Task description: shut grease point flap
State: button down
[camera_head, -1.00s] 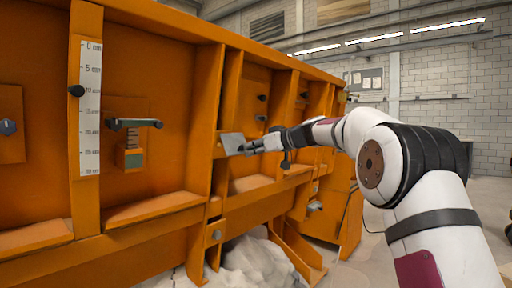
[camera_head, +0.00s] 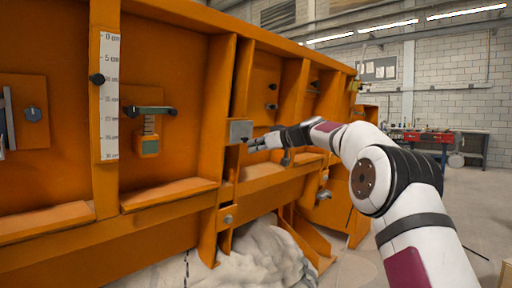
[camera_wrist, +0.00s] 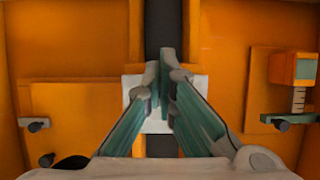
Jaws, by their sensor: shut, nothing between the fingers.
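The grease point flap appears to be the small grey plate (camera_head: 240,131) on an upright rib of the orange sandbed wall. In the wrist view the pale plate (camera_wrist: 133,88) lies behind my fingers, across a dark vertical strip. My gripper (camera_head: 251,145) is shut and empty, its tips at the plate's lower right edge in the head view. In the wrist view the fingertips (camera_wrist: 165,66) overlap the plate. I cannot tell whether they touch it, and they hide its middle.
A white scale (camera_head: 109,95) is fixed to the wall at left. A black-handled bar (camera_head: 150,110) and a green-and-orange device (camera_head: 149,141) are beside it. White sand (camera_head: 262,255) lies heaped below. Open floor is at right, with a red workbench (camera_head: 430,137) behind.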

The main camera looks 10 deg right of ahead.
dwell(0.4)
jog(key=s+d+m+t+y+p, duration=0.1)
jog(key=s+d+m+t+p, duration=0.1)
jog(key=s+d+m+p, duration=0.5)
jog(key=s+d+m+t+y+p, duration=0.15)
jog(key=s+m+p, duration=0.35)
jog(key=m+p, duration=0.6)
jog(key=x, duration=0.7)
jog(key=b+x, duration=0.1)
jog(key=x, duration=0.7)
jog(key=shift+s+a+f+b, duration=0.1)
jog(key=shift+s+a+b, duration=0.15)
jog(key=shift+b, duration=0.05)
